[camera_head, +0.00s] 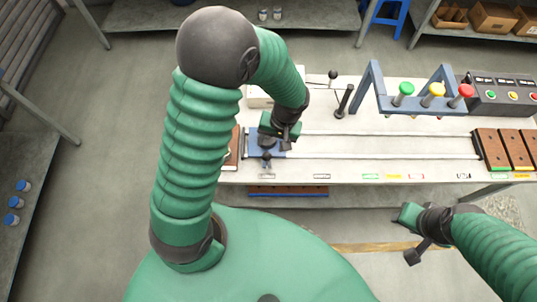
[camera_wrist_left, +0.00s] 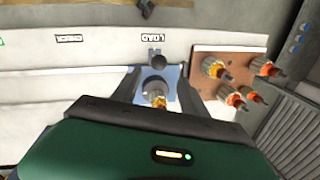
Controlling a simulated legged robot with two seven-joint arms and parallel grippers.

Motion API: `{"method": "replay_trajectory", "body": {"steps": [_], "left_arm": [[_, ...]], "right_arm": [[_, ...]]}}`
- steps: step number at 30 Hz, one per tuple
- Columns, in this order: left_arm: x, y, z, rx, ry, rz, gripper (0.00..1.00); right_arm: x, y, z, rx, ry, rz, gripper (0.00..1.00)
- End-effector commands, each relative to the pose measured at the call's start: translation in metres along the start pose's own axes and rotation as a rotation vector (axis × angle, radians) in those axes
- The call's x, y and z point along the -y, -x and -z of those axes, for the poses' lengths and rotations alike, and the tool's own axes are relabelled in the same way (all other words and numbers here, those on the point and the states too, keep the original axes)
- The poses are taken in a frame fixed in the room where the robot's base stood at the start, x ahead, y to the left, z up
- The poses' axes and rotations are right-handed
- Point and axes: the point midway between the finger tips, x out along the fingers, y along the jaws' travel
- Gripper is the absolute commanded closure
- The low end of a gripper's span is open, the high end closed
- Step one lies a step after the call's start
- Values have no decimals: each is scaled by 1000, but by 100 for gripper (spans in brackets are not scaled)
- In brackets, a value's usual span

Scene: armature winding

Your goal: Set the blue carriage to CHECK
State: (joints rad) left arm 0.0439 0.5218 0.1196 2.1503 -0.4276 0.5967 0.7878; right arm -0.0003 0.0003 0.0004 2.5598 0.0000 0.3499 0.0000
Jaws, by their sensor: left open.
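The blue carriage (camera_head: 281,154) sits on two rails at the left end of the bench, level with the LOAD label (camera_wrist_left: 152,38). The CHECK label (camera_wrist_left: 69,38) is one label along, to the right of the carriage in the head view. My left gripper (camera_head: 281,139) is over the carriage. Its open fingers (camera_wrist_left: 157,92) stand either side of the metal piece; contact is unclear. My right gripper (camera_head: 408,236) hangs before the bench, jaws unclear.
A brown board (camera_wrist_left: 222,75) with several orange-tipped metal parts lies beside the carriage. The rails run clear to the brown blocks (camera_head: 491,150) at right. A blue-grey frame (camera_head: 372,82) with green, yellow and red knobs stands behind the rails, near a black lever (camera_head: 343,101).

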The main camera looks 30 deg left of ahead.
Motion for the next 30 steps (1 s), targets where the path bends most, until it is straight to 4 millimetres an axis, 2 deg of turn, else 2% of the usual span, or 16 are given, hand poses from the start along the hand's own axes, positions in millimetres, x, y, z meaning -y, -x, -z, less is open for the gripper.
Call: {"method": "replay_trajectory", "body": {"steps": [1,6,12,16,23,30], "left_arm": [[0,-14,-2,5,-2,4,48],[-1,-58,-3,3,-4,4,48],[-1,-92,-2,0,-2,1,48],[-1,-101,-1,-3,-3,0,48],[-1,-101,-1,-3,-2,0,48],[-1,-101,-1,-3,-2,0,80]], "right_arm": [[0,0,0,0,0,0,64],[0,0,0,0,0,0,64],[0,0,0,0,-1,0,64],[0,0,0,0,-1,0,64],[0,0,0,0,-1,0,64],[0,0,0,0,0,0,64]]}}
